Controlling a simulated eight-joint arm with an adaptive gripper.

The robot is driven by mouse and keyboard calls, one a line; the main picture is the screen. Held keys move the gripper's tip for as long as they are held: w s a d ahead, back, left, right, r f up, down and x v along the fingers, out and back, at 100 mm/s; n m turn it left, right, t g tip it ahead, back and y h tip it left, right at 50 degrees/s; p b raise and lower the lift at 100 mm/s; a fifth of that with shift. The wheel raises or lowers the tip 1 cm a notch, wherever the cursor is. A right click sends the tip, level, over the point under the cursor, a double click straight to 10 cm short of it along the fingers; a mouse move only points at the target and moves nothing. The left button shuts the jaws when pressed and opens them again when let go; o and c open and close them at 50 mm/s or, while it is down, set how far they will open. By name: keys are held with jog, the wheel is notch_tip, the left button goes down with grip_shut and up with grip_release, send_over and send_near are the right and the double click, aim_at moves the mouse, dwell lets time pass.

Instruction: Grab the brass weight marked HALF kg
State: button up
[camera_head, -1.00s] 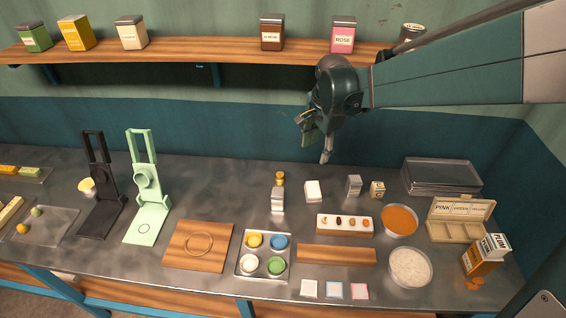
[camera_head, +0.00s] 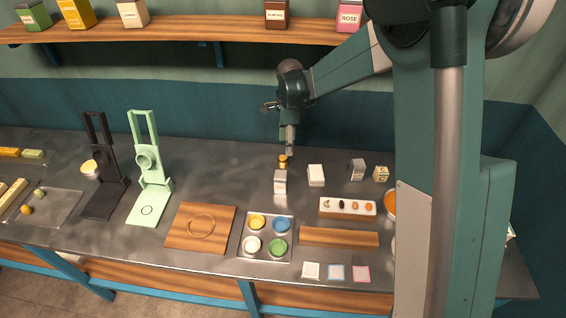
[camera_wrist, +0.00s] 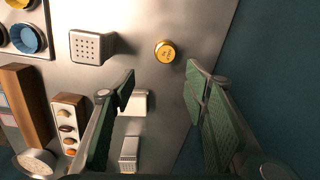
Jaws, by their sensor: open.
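The brass weight (camera_head: 283,161) is a small gold-coloured knobbed piece standing on the metal counter behind a pale block. In the wrist view the brass weight (camera_wrist: 165,51) shows from above as a round yellow top with dark marks too small to read. My gripper (camera_head: 289,150) is above and just behind the weight in the head view. In the wrist view my gripper (camera_wrist: 160,82) has its two green-padded fingers wide apart with nothing between them. The weight lies just beyond the fingertips, between their lines, not touched.
A pale block with a holed top (camera_wrist: 88,47) stands near the weight; it also shows in the head view (camera_head: 280,183). A white block (camera_head: 316,175) and a grey block (camera_head: 357,169) stand to the right. The teal wall (camera_head: 200,115) rises behind. My arm hides the counter's right side.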

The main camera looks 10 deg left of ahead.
aim_at(283, 158)
jog(key=shift+w+a+f+m, duration=0.2)
jog(key=shift+w+a+f, duration=0.1)
jog(key=shift+a+f, duration=0.35)
jog(key=shift+w+a+f+m, duration=0.25)
jog(key=shift+a+f, duration=0.2)
jog(key=shift+f, duration=0.25)
jog(key=shift+f, duration=1.25)
jog(key=shift+f, duration=2.65)
jog(key=c, duration=1.3)
